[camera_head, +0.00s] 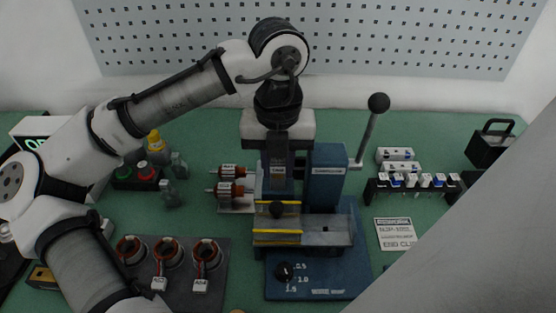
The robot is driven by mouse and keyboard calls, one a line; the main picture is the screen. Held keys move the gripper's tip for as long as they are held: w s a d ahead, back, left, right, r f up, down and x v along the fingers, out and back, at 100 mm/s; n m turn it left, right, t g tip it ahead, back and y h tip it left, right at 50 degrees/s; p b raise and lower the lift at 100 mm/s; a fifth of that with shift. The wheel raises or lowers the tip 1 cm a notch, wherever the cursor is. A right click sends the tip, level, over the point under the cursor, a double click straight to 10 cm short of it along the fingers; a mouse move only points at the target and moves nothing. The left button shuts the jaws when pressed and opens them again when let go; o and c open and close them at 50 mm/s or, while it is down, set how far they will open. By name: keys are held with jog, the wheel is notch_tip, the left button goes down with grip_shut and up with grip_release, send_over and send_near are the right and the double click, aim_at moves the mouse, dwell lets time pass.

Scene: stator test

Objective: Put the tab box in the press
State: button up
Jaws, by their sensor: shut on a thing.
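The press (326,180) is a blue machine on a blue base plate (325,284), with a lever ending in a black ball (378,103) up at its right. My gripper (278,187) points down, directly behind and above this box, left of the press's blue upright. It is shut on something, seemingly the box. The fingertips and their contact are largely hidden, and I cannot tell whether the box is fully seated.
A dark tray (182,260) with several copper-wound stators lies front left. Right are a rack of small blue-and-white parts (412,186), a white sign (395,234) and a black box (490,145). My arm covers the left.

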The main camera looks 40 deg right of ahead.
jog(key=shift+f, duration=0.5)
jog(key=shift+f, duration=0.15)
jog(key=shift+f+b, duration=0.4)
jog(key=shift+f, duration=0.25)
jog(key=shift+s, duration=0.1)
jog(key=o, duration=1.1)
jog(key=shift+s+f, duration=0.1)
jog(key=shift+c, duration=0.2)
